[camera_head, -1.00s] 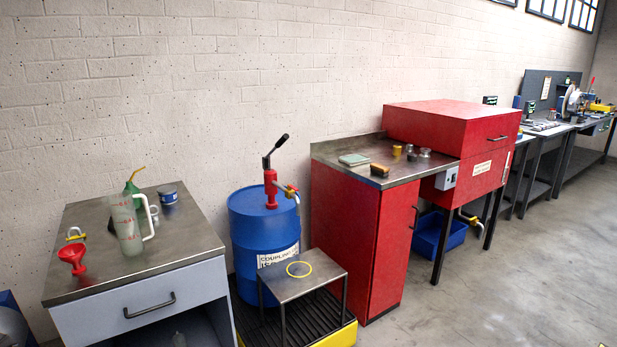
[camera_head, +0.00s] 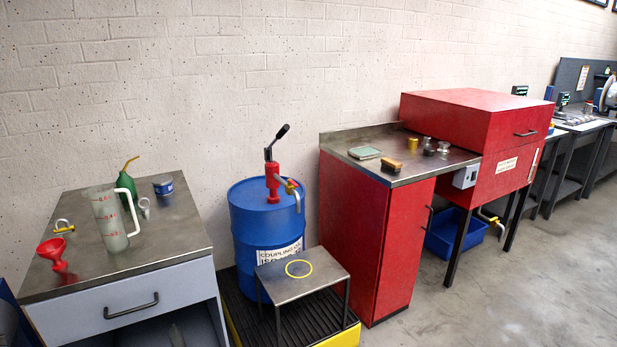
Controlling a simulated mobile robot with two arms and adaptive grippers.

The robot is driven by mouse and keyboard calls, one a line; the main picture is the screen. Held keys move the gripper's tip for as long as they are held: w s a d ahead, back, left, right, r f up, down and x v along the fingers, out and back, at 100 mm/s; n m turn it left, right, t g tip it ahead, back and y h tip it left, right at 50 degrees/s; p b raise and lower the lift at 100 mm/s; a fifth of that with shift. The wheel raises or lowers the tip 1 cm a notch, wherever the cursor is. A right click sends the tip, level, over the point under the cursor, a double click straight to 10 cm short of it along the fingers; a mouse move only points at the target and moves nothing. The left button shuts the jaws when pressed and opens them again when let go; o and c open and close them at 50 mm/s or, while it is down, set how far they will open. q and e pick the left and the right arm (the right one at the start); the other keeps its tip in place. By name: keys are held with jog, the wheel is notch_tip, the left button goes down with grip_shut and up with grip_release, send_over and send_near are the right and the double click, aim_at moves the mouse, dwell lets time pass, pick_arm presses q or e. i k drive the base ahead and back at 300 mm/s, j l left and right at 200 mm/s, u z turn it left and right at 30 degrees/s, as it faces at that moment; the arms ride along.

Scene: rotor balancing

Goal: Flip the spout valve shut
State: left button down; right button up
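A red hand pump (camera_head: 272,181) with a black lever handle stands on top of the blue drum (camera_head: 250,237). Its spout points right, with a small yellow valve lever (camera_head: 291,187) on it and a grey outlet hanging down at the end. The valve is too small to tell whether it is open or shut. Another pipe with a yellow part (camera_head: 490,218) comes out under the red cabinet at the right. Neither of my grippers is in view.
A low metal stand (camera_head: 322,282) with a yellow ring mark sits before the drum on a yellow-edged grate. At left, a grey bench (camera_head: 190,222) holds a clear jug (camera_head: 112,222), a red funnel (camera_head: 52,252) and a green can. A red cabinet (camera_head: 352,225) stands close right of the drum.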

aim_at(291, 183)
jog(key=i+l+u, duration=0.1)
jog(key=i+l, duration=0.15)
jog(key=l, duration=0.2)
jog(key=i+l+u, duration=0.15)
jog(key=l, duration=0.3)
jog(key=i+l+u, duration=0.1)
jog(key=i+l, duration=0.25)
jog(key=i+l+u, duration=0.15)
jog(key=l, duration=0.45)
jog(key=i+l+u, duration=0.1)
jog(key=i+l, duration=0.15)
jog(key=l, duration=0.25)
jog(key=i+l+u, duration=0.1)
jog(key=l, duration=0.45)
jog(key=i+l+u, duration=0.15)
jog(key=l, duration=0.4)
jog(key=i+l+u, duration=0.1)
jog(key=l, duration=0.45)
jog(key=i, duration=0.1)
